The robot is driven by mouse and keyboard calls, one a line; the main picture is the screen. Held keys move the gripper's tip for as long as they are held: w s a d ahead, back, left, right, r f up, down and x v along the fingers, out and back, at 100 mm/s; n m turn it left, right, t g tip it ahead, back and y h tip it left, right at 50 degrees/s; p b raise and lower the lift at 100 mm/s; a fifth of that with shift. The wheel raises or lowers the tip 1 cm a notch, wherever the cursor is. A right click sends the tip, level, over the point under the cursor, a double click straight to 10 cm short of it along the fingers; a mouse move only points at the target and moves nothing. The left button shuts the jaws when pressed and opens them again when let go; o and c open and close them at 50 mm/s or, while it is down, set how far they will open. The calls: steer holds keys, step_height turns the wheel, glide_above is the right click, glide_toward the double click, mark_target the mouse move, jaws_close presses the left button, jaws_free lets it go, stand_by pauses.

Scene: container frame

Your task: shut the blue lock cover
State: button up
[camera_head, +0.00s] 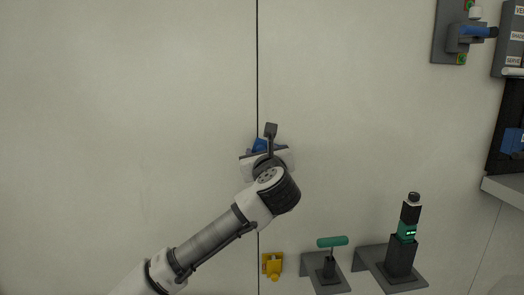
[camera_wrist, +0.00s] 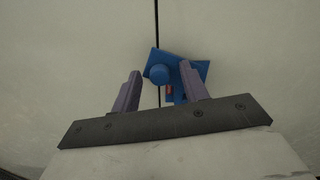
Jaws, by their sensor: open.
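The blue lock cover (camera_wrist: 187,68) is in the upper middle of the wrist view, on the pale wall over a dark vertical seam. It has a round blue knob (camera_wrist: 159,74) at its left and a small red mark below. In the head view the blue lock cover (camera_head: 260,145) is mostly hidden behind my wrist. My gripper (camera_wrist: 158,80) is open, its two fingers apart with the knob showing between their tips. I cannot tell whether the fingers touch the cover. In the head view my gripper (camera_head: 264,150) is in front of the seam.
Below right on the wall are a yellow bracket (camera_head: 272,265), a green-handled tool (camera_head: 332,242) on a grey shelf and a black and green device (camera_head: 405,240). A grey fixture with a blue handle (camera_head: 475,32) is at the upper right. The wall to the left is bare.

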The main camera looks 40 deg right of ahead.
steer(key=shift+c, duration=0.4)
jaws_close()
steer(key=shift+f, duration=0.1)
steer(key=s+d+f+n+b, duration=0.1)
steer(key=d+f+n+b, duration=0.1)
steer(key=n, duration=0.9)
steer(key=s+d+f+n+b, duration=0.1)
steer(key=f+n+b, duration=0.3)
steer(key=n, duration=0.7)
steer(key=shift+s+d+b, duration=0.15)
steer(key=shift+d+b, duration=0.2)
steer(key=shift+b, duration=0.5)
steer(key=shift+n, duration=0.3)
